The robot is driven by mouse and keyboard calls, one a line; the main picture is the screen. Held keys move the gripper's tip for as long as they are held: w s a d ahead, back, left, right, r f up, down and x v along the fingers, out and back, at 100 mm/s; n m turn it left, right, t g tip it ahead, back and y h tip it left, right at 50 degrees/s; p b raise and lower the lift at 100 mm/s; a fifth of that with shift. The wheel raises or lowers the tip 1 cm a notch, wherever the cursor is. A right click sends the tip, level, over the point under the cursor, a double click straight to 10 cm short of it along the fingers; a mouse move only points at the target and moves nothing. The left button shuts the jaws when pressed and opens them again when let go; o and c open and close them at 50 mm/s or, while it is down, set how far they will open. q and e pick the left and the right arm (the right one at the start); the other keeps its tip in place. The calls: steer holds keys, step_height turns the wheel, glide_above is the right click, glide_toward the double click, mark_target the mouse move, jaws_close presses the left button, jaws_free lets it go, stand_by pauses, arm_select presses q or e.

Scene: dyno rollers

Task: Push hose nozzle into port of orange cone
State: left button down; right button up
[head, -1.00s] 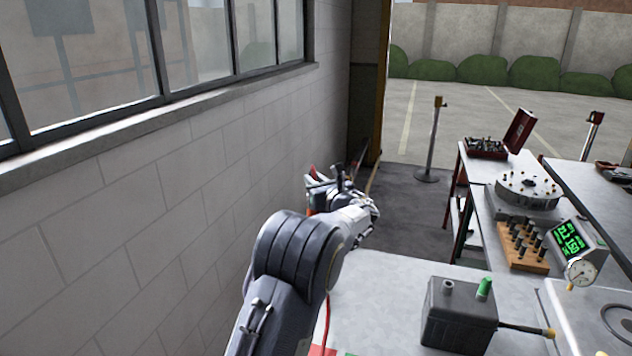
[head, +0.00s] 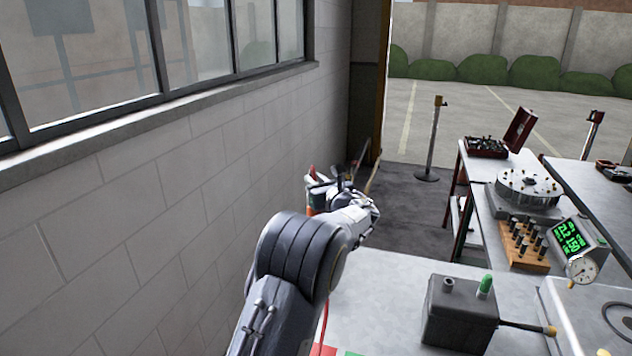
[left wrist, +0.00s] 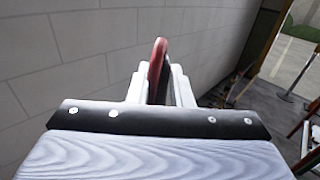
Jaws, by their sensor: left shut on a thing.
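My left gripper (head: 334,186) reaches out beside the wall, beyond the near bench, and is shut. In the left wrist view, a red and dark piece (left wrist: 157,62) stands up between its pale fingers; I take it to be the hose nozzle, though its tip is hidden. A thin red hose (head: 324,318) hangs down by my left forearm. No port is visible. My right gripper is not in view.
The white bench (head: 385,290) carries a dark grey box (head: 460,315) with a green peg. A wooden peg block (head: 525,247), a round fixture (head: 527,188) and a green-lit meter (head: 575,240) stand at right. The wall (head: 150,210) is close on the left. The floor beyond is open.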

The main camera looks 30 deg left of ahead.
arm_select(q)
steer(key=shift+f, duration=0.3)
steer(key=c, duration=1.2)
jaws_free()
steer(key=shift+c, duration=0.2)
steer(key=b+v, duration=0.3)
steer(key=v, duration=0.4)
steer(key=s+a+f+n+g+h, duration=0.2)
steer(key=s+f+n+g+h, duration=0.15)
steer(key=s+f+n, duration=0.45)
steer(key=s+a+f+n+g+h, duration=0.1)
steer(key=s+f+n+g+h, duration=0.3)
steer(key=s, duration=0.9)
steer(key=s+d+f+n+t+h, duration=0.1)
steer(key=s+d+n+t+h, duration=0.2)
steer(key=s+d+n+h, duration=0.8)
steer(key=s+d+n, duration=0.3)
steer(key=s+d, duration=0.5)
steer(key=d, duration=0.1)
steer(key=shift+s+f, duration=0.3)
steer(key=shift+f, duration=0.1)
